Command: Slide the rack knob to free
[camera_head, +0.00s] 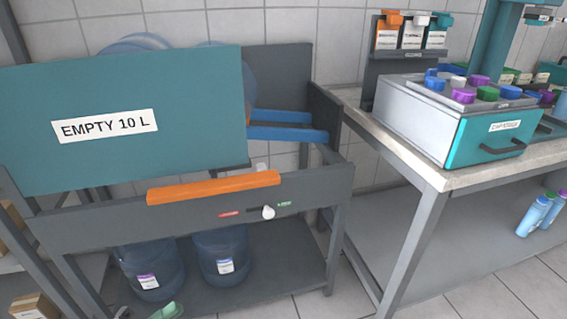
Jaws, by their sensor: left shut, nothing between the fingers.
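The rack knob (268,212) is a small white knob on the grey front rail of the bottle rack (325,183). It sits toward the right end of a short dark slot, close to a green label (284,205). A red label (228,214) is at the slot's left end. The print on both labels is too small to read surely. What seems to be a small part of my left gripper (167,312) shows at the bottom edge, below the rack front and well apart from the knob. Most of it is cut off. My right gripper is not in view.
An orange bar (214,187) lies along the rail above the knob. A teal panel (110,120) reading "EMPTY 10 L" covers the rack's left. Blue rails (288,134) slope behind. Blue bottles (220,257) stand below. A bench (440,180) with a cartridge box (490,140) is at right.

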